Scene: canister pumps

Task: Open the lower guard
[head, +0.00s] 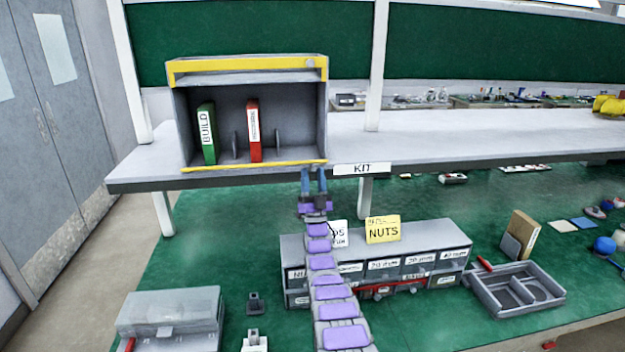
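My gripper (313,182) points away from me just below the front right of a grey cubby (317,120) on the raised shelf. Its two blue fingers are apart with nothing seen between them. The cubby has a yellow-edged panel (250,66) across its top, and its front stands open below that. A thin yellow strip (240,167) runs along its bottom edge. Lower down, a grey drawer unit (455,236) has a red bar (400,289) across its lower front. My arm hides part of this unit. I cannot tell which part is the lower guard.
A green binder (207,135) and a red binder (254,130) stand in the cubby. A lidded grey box (170,312) is at front left. An open divided tray (515,288) and a brown-and-grey holder (520,235) are at right. White posts hold the shelf.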

